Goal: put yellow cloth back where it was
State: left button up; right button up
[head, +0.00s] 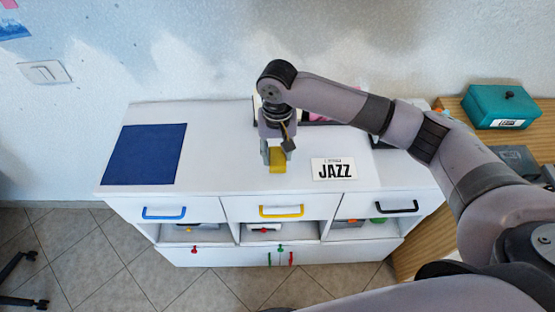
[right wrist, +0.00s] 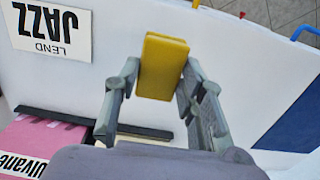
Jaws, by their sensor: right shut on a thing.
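The yellow cloth (head: 277,157) is a small folded block held above or at the white cabinet top, near the middle. My right gripper (head: 276,155) points down and is shut on it. In the right wrist view the yellow cloth (right wrist: 162,66) sits between the two fingers (right wrist: 160,80). I cannot tell whether the cloth touches the top. My left gripper is not in view.
The white cabinet (head: 215,180) has a blue mat (head: 145,155) on the left and a JAZZ sign (head: 334,169) right of the gripper. Below are drawers with blue, yellow (head: 281,211) and black handles over open shelves. A teal box (head: 500,105) stands on the wooden table at right.

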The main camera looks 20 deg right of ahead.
aim_at(277, 156)
notch_tip(277, 156, down, 4)
jog(key=shift+r, duration=0.1)
jog(key=shift+f, duration=0.2)
jog(key=o, duration=1)
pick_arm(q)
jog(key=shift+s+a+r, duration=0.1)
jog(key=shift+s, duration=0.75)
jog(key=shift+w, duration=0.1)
pick_arm(e)
jog(key=shift+r, duration=0.1)
jog(key=shift+r, duration=0.4)
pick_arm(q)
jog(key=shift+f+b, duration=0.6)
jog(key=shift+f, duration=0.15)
pick_arm(e)
notch_tip(277, 156, up, 11)
jog(key=shift+r, duration=0.1)
